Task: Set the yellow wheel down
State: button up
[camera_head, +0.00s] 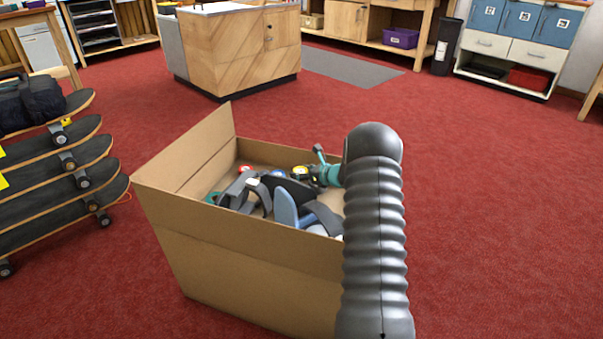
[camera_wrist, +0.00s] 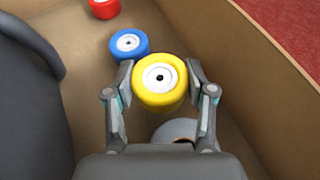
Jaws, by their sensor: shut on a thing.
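The yellow wheel (camera_wrist: 160,79) with a white hub sits between the two fingers of my gripper (camera_wrist: 158,82) in the wrist view, and the fingers press on its left and right sides. In the head view the yellow wheel (camera_head: 301,170) shows small, inside the cardboard box (camera_head: 250,265), next to my gripper (camera_head: 318,173). My gripper is down within the box. I cannot tell whether the wheel touches the box floor.
A blue wheel (camera_wrist: 128,43) and a red wheel (camera_wrist: 104,8) lie in the box near the yellow one. Dark and blue gear (camera_head: 285,205) fills the box's near part. Skateboards (camera_head: 60,170) are stacked at left. Box walls stand close on the right in the wrist view.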

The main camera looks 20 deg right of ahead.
jog(key=shift+f+b, duration=0.5)
jog(key=shift+f, duration=0.05)
jog(key=o, duration=1.2)
jog(key=shift+f, duration=0.1)
jog(key=shift+c, duration=0.2)
jog(key=shift+r+p, duration=0.45)
jog(key=shift+p, duration=0.1)
jog(key=p+v, duration=0.1)
jog(key=v, duration=1.1)
jog(key=shift+r, duration=0.3)
